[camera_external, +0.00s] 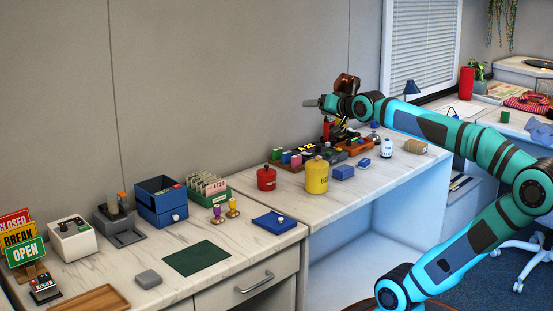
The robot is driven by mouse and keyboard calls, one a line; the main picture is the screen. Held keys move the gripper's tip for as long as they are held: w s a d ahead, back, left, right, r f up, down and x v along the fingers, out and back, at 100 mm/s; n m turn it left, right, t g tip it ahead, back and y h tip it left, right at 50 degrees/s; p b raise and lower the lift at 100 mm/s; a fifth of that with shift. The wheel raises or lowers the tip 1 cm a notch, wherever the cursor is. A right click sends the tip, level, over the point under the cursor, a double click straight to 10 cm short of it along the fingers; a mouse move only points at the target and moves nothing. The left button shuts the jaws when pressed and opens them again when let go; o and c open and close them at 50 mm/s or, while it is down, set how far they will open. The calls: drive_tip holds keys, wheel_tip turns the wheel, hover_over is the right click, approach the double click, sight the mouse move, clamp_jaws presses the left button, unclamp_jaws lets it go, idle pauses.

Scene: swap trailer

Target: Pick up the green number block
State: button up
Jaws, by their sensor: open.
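A small green block (277,154) sits at the left end of a row of coloured blocks on the back counter, with pink and blue ones beside it. Any number on it is too small to read.
A red canister (266,178) and a yellow canister (317,176) stand in front of the blocks. Dark and orange items crowd the space below my gripper.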

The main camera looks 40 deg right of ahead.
drive_tip(key=w+d+m+g, duration=0.3)
drive_tip(key=w+d+m, duration=0.2)
drive_tip(key=w+m, duration=0.45)
drive_tip(key=m+g, duration=0.8)
drive_tip(key=m, duration=1.2)
hover_over(278, 149)
drive_tip(key=s, duration=0.3)
drive_tip(key=shift+y, duration=0.4)
wheel_tip(278, 149, down, 25)
drive_tip(key=shift+w+d+f, duration=0.1)
drive_tip(key=shift+f, duration=0.1)
drive_tip(key=shift+w+x, duration=0.15)
drive_tip(key=shift+x, duration=1.15)
drive_tip(key=shift+w+x, duration=0.1)
drive_tip(key=shift+x, duration=1.2)
drive_tip(key=shift+r, duration=0.15)
drive_tip(key=c, duration=1.1)
